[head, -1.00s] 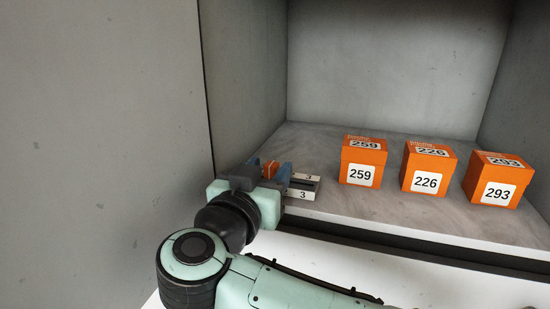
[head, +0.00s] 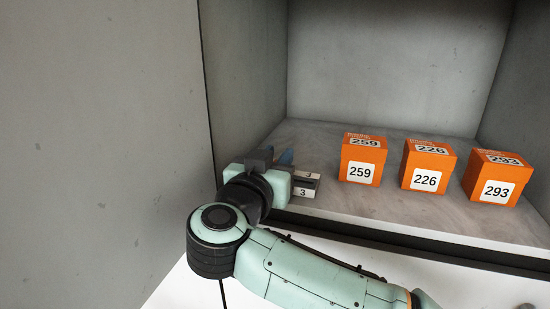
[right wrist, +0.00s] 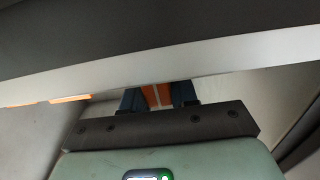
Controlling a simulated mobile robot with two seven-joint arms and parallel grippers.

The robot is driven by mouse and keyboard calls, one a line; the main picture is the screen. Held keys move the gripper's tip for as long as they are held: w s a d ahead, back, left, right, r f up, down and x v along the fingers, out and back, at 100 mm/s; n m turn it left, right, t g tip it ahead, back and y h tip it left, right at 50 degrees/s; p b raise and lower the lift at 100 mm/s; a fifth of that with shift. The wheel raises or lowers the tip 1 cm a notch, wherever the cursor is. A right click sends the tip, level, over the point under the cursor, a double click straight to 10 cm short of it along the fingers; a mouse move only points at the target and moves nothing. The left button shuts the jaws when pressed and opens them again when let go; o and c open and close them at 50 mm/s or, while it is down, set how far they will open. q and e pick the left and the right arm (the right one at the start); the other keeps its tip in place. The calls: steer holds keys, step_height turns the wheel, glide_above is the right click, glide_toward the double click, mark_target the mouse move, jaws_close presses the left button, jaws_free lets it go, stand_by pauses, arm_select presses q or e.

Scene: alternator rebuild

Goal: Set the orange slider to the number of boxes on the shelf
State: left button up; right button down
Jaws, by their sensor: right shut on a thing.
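Three orange boxes stand in a row on the shelf (head: 400,208): box 259 (head: 362,160), box 226 (head: 426,167) and box 293 (head: 492,179). Left of them is the slider's track (head: 306,185), with an end marked 3 showing in the head view; my gripper hides the rest. My right gripper (head: 276,158) is over the track, close to the 3 end. In the right wrist view the orange slider (right wrist: 157,95) sits between the two dark blue fingers, which are shut on it. In the head view the slider is hidden. My left gripper is not in view.
A grey side wall (head: 245,85) of the shelf bay stands close to the left of my right gripper. The back wall (head: 390,65) is bare. Box 259 is a short gap to the right of the track. The shelf behind the boxes is clear.

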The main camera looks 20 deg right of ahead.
mark_target(311, 178)
steer(key=s+d, duration=0.2)
steer(key=d, duration=0.1)
steer(key=s+d+b, duration=0.1)
steer(key=d, duration=0.1)
steer(key=shift+s+d, duration=0.15)
steer(key=shift+s, duration=0.1)
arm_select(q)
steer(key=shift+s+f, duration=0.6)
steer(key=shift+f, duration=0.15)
arm_select(e)
steer(key=shift+w, duration=0.1)
steer(key=c, duration=1.2)
jaws_free()
steer(key=shift+o, duration=1.2)
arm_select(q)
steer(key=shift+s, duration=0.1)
